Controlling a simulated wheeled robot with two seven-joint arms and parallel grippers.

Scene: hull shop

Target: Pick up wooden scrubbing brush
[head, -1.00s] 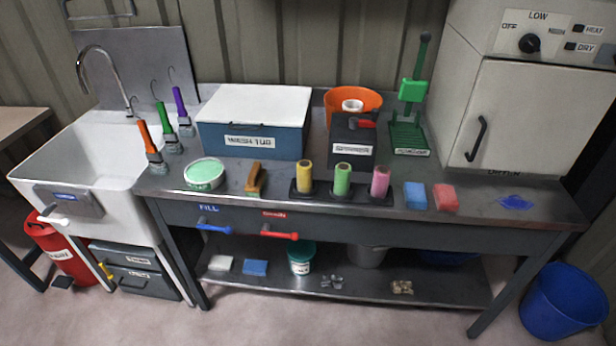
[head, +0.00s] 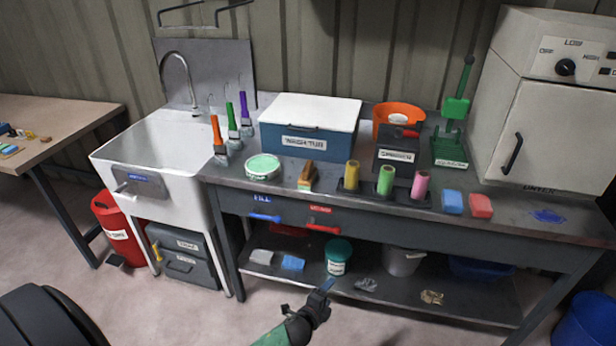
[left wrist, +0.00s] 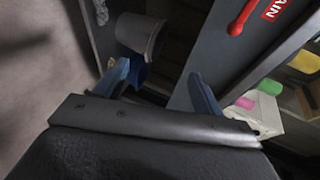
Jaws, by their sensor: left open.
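The wooden scrubbing brush (head: 307,175) stands on the steel bench top between the round green-topped tin and the yellow roller. Its wooden handle is brown, with paler bristles beneath. My left gripper (head: 326,286) is low in front of the bench, below the drawers and apart from the brush. In the left wrist view its two blue fingers (left wrist: 157,85) are spread with nothing between them. The brush cannot be made out in that view. My right gripper is not in view.
The bench (head: 480,212) carries a wash tub (head: 308,141), a green-topped tin (head: 263,167), and yellow, green and pink rollers (head: 385,181). The red drawer handle (head: 323,228) sticks out at the front. A lower shelf (head: 400,293) holds a teal-lidded tub (head: 338,257) and a grey bucket (head: 403,262).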

